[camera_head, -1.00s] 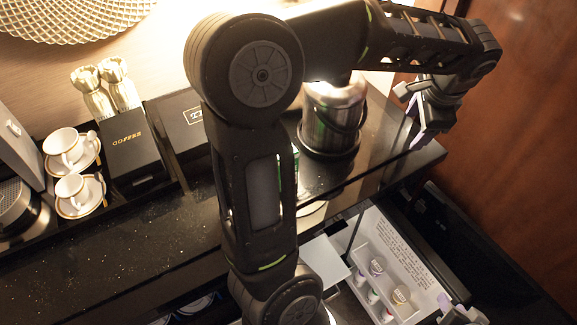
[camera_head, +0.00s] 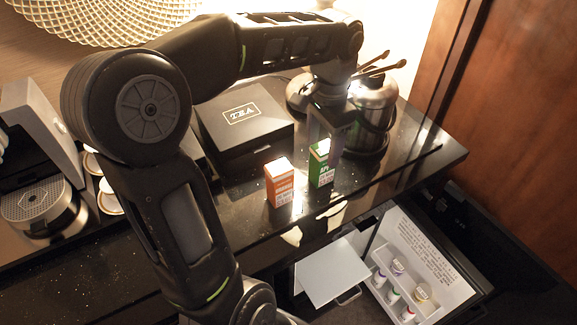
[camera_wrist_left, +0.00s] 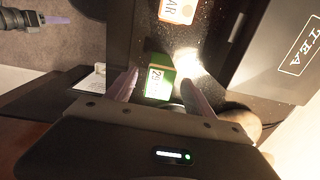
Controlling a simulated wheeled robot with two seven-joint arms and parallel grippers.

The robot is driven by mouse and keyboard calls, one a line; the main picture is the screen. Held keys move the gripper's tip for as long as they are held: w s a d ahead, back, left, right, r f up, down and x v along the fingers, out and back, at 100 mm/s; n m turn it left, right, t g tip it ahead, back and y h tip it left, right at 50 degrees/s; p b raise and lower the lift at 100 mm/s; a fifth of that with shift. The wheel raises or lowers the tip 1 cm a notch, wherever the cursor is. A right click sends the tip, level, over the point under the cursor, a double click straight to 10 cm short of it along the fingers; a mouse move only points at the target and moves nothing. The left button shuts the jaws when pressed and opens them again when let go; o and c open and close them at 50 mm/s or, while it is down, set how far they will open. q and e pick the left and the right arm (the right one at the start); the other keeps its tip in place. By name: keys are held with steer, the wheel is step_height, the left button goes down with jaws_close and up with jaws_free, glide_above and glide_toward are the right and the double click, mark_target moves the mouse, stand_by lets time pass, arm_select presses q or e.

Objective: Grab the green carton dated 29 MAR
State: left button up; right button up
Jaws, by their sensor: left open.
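The green carton (camera_head: 321,165) stands upright on the black counter near its front edge. In the left wrist view its lid (camera_wrist_left: 157,80) shows a label with "29"; the rest of the date is too small to read surely. My left gripper (camera_head: 327,135) is open above and around the carton's top. In the wrist view the carton sits between the two fingers, which are not closed on it. An orange carton (camera_head: 280,183) stands to its left, with "AR" on its lid (camera_wrist_left: 178,10). A gripper of mine, seemingly the right (camera_wrist_left: 58,20), shows at the wrist view's upper left corner.
A black tea box (camera_head: 241,122) stands behind the cartons. A metal ice bucket (camera_head: 372,115) with tongs is just right of the left gripper. An open drawer (camera_head: 400,285) with small bottles lies below the counter edge. A coffee machine (camera_head: 45,205) is at left.

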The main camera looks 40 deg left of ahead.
mark_target(322, 168)
arm_select(q)
steer(key=shift+s+a+f, duration=0.1)
steer(key=shift+f, duration=0.1)
steer(key=shift+d, duration=0.2)
steer(key=shift+a+f, duration=0.1)
steer(key=shift+f, duration=1.15)
steer(key=shift+f, duration=0.15)
steer(key=f, duration=0.1)
steer(key=f+p, duration=0.1)
steer(key=f, duration=0.3)
steer(key=shift+w+p, duration=0.3)
steer(key=shift+w, duration=0.05)
steer(key=shift+c, duration=0.5)
jaws_close()
